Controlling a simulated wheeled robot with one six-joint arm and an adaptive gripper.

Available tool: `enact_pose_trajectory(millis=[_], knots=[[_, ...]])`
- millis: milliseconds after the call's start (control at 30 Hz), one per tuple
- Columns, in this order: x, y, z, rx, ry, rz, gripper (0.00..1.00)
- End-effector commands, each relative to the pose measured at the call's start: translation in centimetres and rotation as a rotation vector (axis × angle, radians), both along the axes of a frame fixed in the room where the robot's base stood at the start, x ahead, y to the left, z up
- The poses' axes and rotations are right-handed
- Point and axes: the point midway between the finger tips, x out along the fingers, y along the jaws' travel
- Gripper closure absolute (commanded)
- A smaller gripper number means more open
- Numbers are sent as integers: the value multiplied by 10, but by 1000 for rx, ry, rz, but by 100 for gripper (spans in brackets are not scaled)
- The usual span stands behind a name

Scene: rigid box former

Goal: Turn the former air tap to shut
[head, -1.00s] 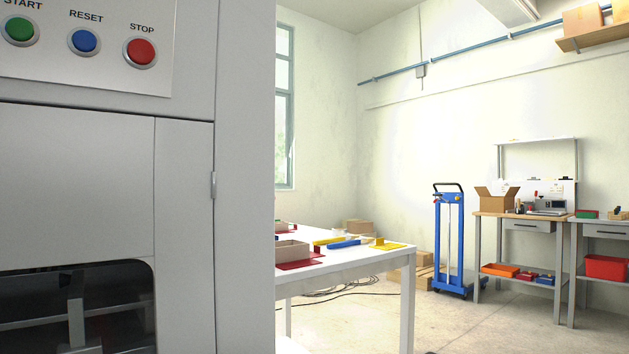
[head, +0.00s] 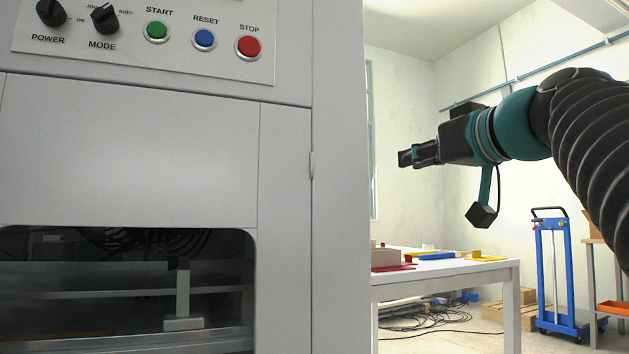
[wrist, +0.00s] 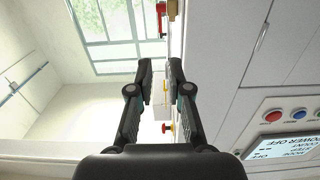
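In the wrist view a red lever (wrist: 161,22) with a brass-coloured body beside it (wrist: 172,10) sits on the side of the machine at the top; it looks like the air tap. Its exact lever angle is hard to tell. My gripper (wrist: 161,72) is open and empty, its fingertips apart and below the lever in the picture, not touching it. In the head view my gripper (head: 404,157) points left toward the side of the grey machine (head: 340,200). The tap is hidden there.
Red and yellow fittings show between my fingers (wrist: 166,87) and below them (wrist: 167,128) in the wrist view. The machine's button panel (head: 150,40) faces me. A white table (head: 450,268) stands low behind, with a blue trolley (head: 553,270) to its right.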

Motion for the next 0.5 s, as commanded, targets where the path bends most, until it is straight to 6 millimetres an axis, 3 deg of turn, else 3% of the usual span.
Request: enact_pose_trajectory(millis=[267,500], knots=[[17,5,6,-4,-16,7,82],[53,18,6,-4,-15,8,82]])
